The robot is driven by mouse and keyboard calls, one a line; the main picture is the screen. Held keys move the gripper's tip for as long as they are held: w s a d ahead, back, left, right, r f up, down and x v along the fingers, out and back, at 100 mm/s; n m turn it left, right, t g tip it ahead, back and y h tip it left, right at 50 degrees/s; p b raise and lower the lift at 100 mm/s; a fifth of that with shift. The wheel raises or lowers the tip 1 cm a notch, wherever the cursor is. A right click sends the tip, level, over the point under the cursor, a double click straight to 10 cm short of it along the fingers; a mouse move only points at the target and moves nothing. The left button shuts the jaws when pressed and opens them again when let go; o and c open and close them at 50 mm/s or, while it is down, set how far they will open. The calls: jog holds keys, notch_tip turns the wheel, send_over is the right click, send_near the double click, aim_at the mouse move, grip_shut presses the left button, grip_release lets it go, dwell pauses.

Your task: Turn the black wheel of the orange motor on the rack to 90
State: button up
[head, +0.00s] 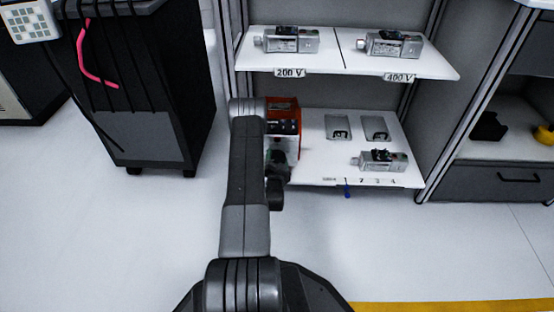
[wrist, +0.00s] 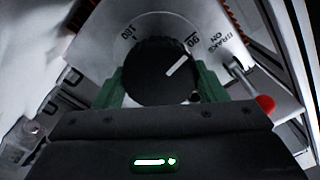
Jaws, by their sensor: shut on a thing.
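The orange motor (head: 284,103) stands at the left end of the lower rack shelf, partly hidden behind my arm. In the wrist view its black wheel (wrist: 155,65) sits on a pale dial plate (wrist: 165,22) marked 180 at upper left and 90 at upper right. The wheel's white line (wrist: 177,66) points up and right, close to the 90 mark. My gripper (wrist: 162,86) has its green fingers on both sides of the wheel, shut on it. In the head view my gripper (head: 275,158) is in front of the motor, its fingertips hard to make out.
A lever with a red knob (wrist: 265,104) stands right of the dial, beside the words BRAKE ON. On the lower shelf (head: 320,172) are a grey motor (head: 383,161) and two flat grey plates. The upper shelf (head: 340,58) holds two grey motors.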

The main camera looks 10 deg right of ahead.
jog(key=shift+m, duration=0.6)
jog(key=shift+s+f, duration=0.1)
jog(key=o, duration=1)
jog(key=p+v, duration=0.4)
jog(key=v, duration=0.9)
jog(key=shift+s, duration=0.35)
